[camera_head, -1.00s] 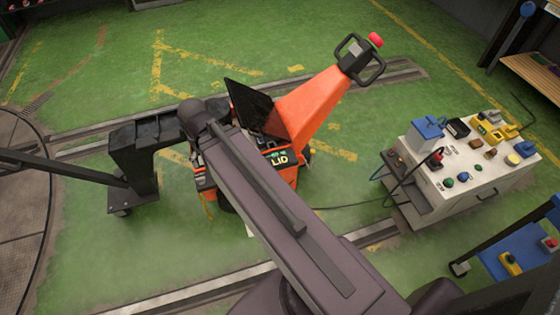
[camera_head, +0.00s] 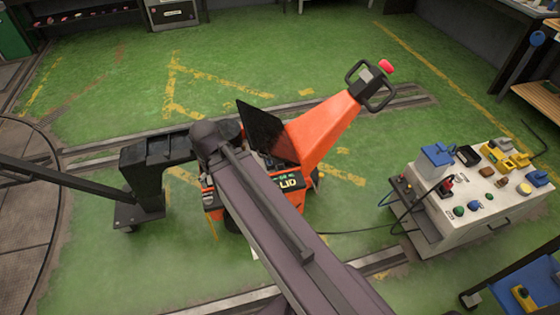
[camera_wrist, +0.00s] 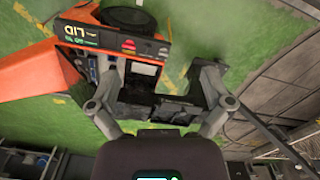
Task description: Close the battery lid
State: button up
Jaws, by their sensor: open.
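The battery lid (camera_head: 267,132) is a dark flat panel. It stands raised and tilted on the orange machine (camera_head: 318,133), beside its sloping column, so the battery bay is open. The gripper is hidden in the head view. I cannot make out the lid in the wrist view.
A black stand (camera_head: 143,178) with a long bar is close left of the machine. A white control cart (camera_head: 470,222) with a cable stands at right. Floor rails (camera_head: 100,147) run past. Green floor behind the machine is clear.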

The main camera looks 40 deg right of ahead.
jog(key=shift+w+f, duration=0.1)
jog(key=shift+f, duration=0.05)
jog(key=c, duration=0.7)
jog(key=shift+w+d+f+b, duration=0.15)
jog(key=shift+w+f+b, duration=0.1)
jog(key=shift+b, duration=0.15)
jog(key=c, duration=0.3)
jog(key=shift+w+d+f+t+y+b, duration=0.2)
jog(key=shift+w+d+f+b, duration=0.1)
jog(key=shift+w+f+b, duration=0.2)
jog(key=shift+w+d+f+t+y+b, duration=0.1)
jog(key=shift+w+d+f+y+b, duration=0.15)
jog(key=shift+w+f+b, duration=0.2)
grip_shut()
jog(key=w+d+f+m+t+y+b, duration=0.35)
jog(key=w+d+f+b, duration=0.45)
jog(key=w+d+b, duration=0.3)
jog(key=w+d+f+m+t+b, duration=0.1)
jog(key=w+d+t+b, duration=0.1)
jog(key=d, duration=0.5)
jog(key=w+d+f+m+t+h+b, duration=0.1)
jog(key=w+d+f+t+b, duration=0.1)
jog(key=d, duration=0.5)
jog(key=w+d+f+m+t+b, duration=0.1)
jog(key=w+d+t+b, duration=0.2)
jog(key=d+b, duration=0.3)
jog(key=shift+w+d+f, duration=0.3)
jog(key=shift+w+d, duration=0.3)
jog(key=shift+d, duration=0.1)
